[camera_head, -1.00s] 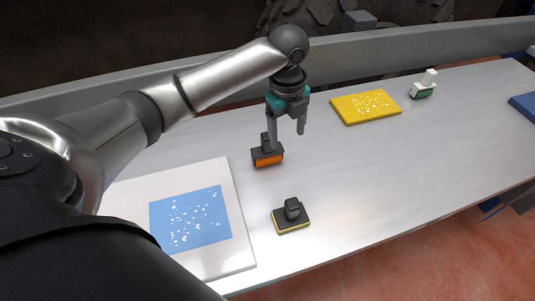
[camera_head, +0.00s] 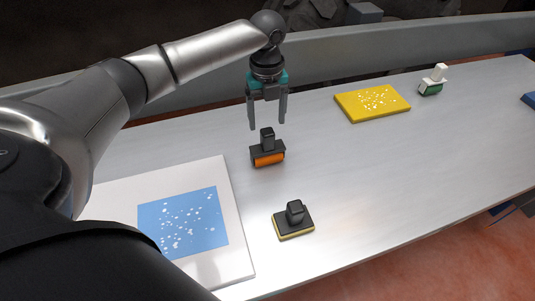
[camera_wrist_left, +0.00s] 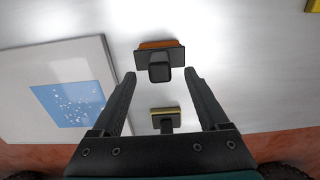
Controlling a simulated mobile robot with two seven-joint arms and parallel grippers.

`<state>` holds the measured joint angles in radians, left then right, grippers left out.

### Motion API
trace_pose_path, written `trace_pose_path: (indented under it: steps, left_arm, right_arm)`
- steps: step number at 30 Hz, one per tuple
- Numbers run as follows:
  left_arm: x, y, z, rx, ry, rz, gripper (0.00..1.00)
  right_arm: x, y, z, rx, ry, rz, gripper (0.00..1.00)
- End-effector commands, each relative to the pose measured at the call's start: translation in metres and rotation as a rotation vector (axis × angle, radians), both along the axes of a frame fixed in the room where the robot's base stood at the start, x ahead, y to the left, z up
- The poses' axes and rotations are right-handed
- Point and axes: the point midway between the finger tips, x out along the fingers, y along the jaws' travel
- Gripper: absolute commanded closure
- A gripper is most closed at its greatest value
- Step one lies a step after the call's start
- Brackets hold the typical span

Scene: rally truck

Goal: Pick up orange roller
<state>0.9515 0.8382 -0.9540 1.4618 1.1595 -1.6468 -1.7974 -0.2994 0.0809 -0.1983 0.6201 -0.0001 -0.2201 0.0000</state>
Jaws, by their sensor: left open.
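The orange roller (camera_head: 268,159) stands on the grey table, with a dark frame and an upright black handle. My left gripper (camera_head: 268,124) points down above it, open and empty, with its fingers on either side of the handle's line in the head view. In the left wrist view the roller (camera_wrist_left: 159,44) lies just beyond the open fingertips of the left gripper (camera_wrist_left: 160,74), its handle centred between them. The fingers do not appear to touch it. My right gripper is not in view.
A black-handled block with a yellowish base (camera_head: 294,222) stands nearer on the table (camera_head: 390,180). A white board with a blue speckled panel (camera_head: 232,200) lies at left. A yellow speckled panel (camera_head: 350,113) and a green-and-white tool (camera_head: 432,84) are farther back. The table's right middle is clear.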

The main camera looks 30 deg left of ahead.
Motion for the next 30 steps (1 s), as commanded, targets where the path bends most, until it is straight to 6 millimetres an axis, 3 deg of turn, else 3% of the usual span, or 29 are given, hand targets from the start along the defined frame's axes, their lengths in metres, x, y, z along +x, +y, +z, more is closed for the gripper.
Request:
trace_pose_path:
  steps: [5,13,23,30]
  left_arm:
    - [-0.001,-0.001,-0.012,0.001,0.002,0.0,0.22]
    - [-0.005,-0.003,-0.051,0.001,0.002,0.001,0.22]
    - [-0.004,-0.003,-0.057,0.001,0.0,0.001,0.22]
    - [-0.004,-0.003,-0.057,0.001,0.0,0.001,0.49]
  right_arm:
    - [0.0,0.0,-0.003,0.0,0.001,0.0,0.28]
    - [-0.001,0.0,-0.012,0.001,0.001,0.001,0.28]
    - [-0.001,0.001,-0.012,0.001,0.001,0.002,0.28]
    - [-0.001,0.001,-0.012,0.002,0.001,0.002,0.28]
